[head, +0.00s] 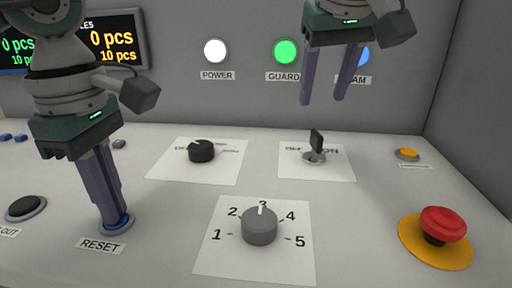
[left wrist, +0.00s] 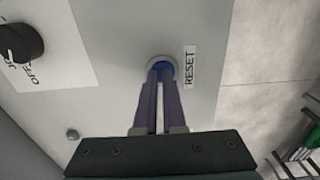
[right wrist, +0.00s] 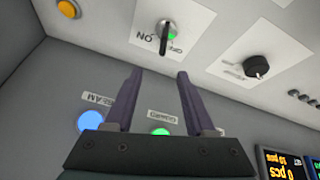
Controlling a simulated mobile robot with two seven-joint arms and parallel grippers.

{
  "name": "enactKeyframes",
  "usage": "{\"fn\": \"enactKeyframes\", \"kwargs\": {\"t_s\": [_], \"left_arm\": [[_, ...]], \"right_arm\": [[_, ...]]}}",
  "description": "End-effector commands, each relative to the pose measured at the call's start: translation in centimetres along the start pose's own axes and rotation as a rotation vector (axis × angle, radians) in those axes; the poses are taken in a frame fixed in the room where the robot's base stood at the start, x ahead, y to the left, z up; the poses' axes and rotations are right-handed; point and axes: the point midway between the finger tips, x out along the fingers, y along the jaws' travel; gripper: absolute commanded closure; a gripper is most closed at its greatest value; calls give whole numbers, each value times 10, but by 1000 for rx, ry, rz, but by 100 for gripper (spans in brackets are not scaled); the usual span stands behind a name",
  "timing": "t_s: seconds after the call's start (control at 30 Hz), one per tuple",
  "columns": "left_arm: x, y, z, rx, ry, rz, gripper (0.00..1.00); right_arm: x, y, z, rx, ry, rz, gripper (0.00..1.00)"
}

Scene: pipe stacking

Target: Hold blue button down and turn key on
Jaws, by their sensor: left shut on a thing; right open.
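The blue button (head: 118,226) marked RESET sits at the front left of the panel. It also shows in the left wrist view (left wrist: 161,66). My left gripper (head: 112,212) points down with its fingers close together, shut on the button with its tips at it; they hide part of its top. The black key (head: 317,140) stands in a round lock on a white OFF/ON plate (head: 339,172). It also shows in the right wrist view (right wrist: 164,40), where it partly covers the lettering. My right gripper (head: 324,101) is open and empty, above and apart from the key.
A black selector knob (head: 201,151) and a grey numbered dial (head: 259,228) stand between the button and the key. A red emergency button (head: 444,223) is at the right, with a small yellow button (head: 407,153) behind it. White, green and blue lamps line the back wall.

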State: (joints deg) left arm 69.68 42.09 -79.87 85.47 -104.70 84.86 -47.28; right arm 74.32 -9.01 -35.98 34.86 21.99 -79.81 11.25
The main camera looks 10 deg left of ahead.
Motion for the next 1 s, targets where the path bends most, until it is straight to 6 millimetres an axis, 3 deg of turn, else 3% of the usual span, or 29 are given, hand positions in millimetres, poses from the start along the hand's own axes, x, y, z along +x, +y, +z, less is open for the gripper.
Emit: {"fn": "enactKeyframes", "kwargs": {"t_s": [0.03,0.27,0.8,1.0], "left_arm": [[7,-3,-3,-2,11,-12,100],[7,-3,-3,-2,11,-12,100],[7,-3,-3,-2,10,-12,100],[7,-3,-3,-2,11,-12,100]], "right_arm": [[1,0,1,0,0,0,45],[-3,0,-2,0,2,0,45],[-55,7,-27,0,2,1,45],[-62,7,-30,-1,0,-1,45]]}}
